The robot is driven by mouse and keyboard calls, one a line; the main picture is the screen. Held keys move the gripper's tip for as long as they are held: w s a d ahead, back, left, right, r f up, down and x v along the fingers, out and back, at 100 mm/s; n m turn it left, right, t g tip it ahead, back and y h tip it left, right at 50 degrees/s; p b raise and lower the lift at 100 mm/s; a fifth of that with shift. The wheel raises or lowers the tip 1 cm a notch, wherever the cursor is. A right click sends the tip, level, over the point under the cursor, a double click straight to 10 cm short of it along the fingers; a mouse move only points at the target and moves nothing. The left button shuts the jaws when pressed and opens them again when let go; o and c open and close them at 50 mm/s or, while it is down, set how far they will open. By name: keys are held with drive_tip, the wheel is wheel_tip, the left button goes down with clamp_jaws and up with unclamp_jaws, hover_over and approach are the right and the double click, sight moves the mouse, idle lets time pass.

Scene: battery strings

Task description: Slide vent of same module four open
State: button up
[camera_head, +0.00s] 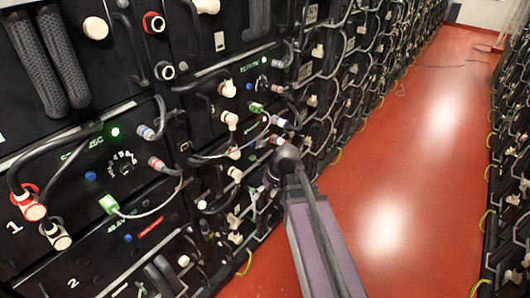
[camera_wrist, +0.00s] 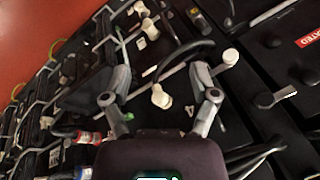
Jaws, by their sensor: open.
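Tall racks of black battery modules fill the left of the head view; the numbers 1 (camera_head: 15,227) and 2 (camera_head: 73,282) show on the nearest modules. I cannot make out a number four or tell which part is its vent. My gripper (camera_wrist: 161,72) is open and empty in the wrist view, its two grey fingers spread in front of a dark module face. A cream connector (camera_wrist: 161,97) shows between the fingers, apart from them as far as I can tell. A small grey lever (camera_wrist: 284,93) sits on a black panel to the right. In the head view, my arm mostly hides the gripper.
Cables and cream plugs (camera_head: 228,89) stick out from the module fronts. A black cable (camera_wrist: 185,50) arches close by the fingers.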

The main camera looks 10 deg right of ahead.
drive_tip(key=w+f+n+t+y+b, duration=0.2)
drive_tip(key=w+f+y+b, duration=0.15)
drive_tip(key=w+b, duration=0.35)
drive_tip(key=n+t+y+b, duration=0.1)
drive_tip(key=t+y+b, duration=0.3)
drive_tip(key=t+b, duration=0.9)
approach(265, 144)
drive_tip(key=s+d+r+g+b, duration=0.1)
drive_tip(key=s+d+g+b, duration=0.1)
drive_tip(key=d, duration=0.1)
drive_tip(key=shift+s+r, duration=0.25)
drive_tip(key=shift+s, duration=0.05)
drive_tip(key=x, duration=1.3)
drive_tip(key=shift+w+a+f, duration=0.2)
drive_tip(key=shift+w+a, duration=0.05)
drive_tip(key=shift+a, duration=0.1)
